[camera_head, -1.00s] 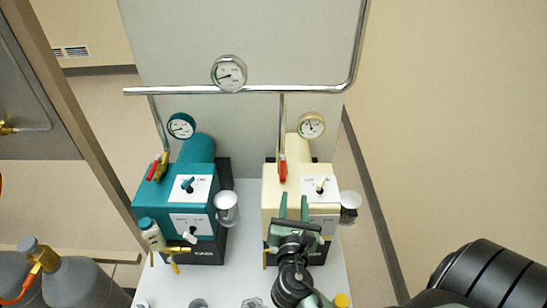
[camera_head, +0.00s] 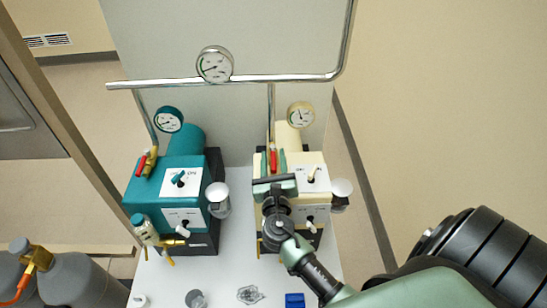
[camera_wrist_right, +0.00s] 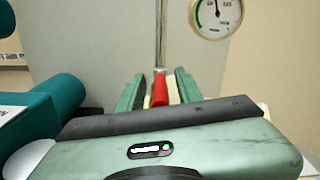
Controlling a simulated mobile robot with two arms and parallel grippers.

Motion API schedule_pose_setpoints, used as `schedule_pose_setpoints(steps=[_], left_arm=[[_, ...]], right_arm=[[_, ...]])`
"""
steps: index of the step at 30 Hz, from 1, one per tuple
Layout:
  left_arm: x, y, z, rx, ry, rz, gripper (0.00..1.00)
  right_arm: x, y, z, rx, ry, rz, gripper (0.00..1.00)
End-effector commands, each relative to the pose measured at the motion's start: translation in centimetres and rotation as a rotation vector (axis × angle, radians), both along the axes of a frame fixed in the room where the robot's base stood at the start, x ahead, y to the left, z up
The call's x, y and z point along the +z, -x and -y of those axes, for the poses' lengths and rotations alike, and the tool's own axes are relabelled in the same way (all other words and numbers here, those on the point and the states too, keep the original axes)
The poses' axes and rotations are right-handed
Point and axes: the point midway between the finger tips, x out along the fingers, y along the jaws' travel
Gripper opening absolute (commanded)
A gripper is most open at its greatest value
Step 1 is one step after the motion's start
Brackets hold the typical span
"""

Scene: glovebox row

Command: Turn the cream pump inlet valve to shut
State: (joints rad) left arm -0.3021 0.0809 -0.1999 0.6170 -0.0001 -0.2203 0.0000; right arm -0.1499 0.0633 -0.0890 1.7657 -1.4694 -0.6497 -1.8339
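The cream pump (camera_head: 315,160) stands on the right of the bench. Its inlet valve has a red lever handle (camera_head: 273,160) on the pipe coming down from the manifold, lying roughly in line with that pipe. In the right wrist view the red handle (camera_wrist_right: 160,89) sits between my right gripper's two green fingers (camera_wrist_right: 159,88), with a gap on each side. My right gripper (camera_head: 270,162) is open above the cream pump's left part and hides some of its body and the valve body. My left gripper is not in view.
The teal pump (camera_head: 168,185) stands to the left, with its own red valve handle (camera_head: 142,164). Gauges and a steel manifold pipe (camera_head: 290,80) run behind. A clear cup (camera_head: 341,190) sits at the cream pump's right. A blue block (camera_head: 295,300) lies in front.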

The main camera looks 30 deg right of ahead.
Motion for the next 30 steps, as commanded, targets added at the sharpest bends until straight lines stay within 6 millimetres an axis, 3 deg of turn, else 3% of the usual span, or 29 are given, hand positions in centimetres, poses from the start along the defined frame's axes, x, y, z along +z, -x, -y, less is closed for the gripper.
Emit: schedule_pose_setpoints(steps=[5,8,9,30], left_arm=[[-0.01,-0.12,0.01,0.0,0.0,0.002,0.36],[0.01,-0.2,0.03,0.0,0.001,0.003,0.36],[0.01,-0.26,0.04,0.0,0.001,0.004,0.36],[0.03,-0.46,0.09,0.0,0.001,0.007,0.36]], right_arm=[[-0.02,0.02,0.01,0.0,-0.001,0.001,0.32],[-0.02,0.03,0.01,0.0,-0.001,0.001,0.05],[-0.02,0.04,0.0,-0.001,-0.001,0.001,0.0],[-0.03,0.06,0.0,-0.001,-0.002,0.0,0.0]])
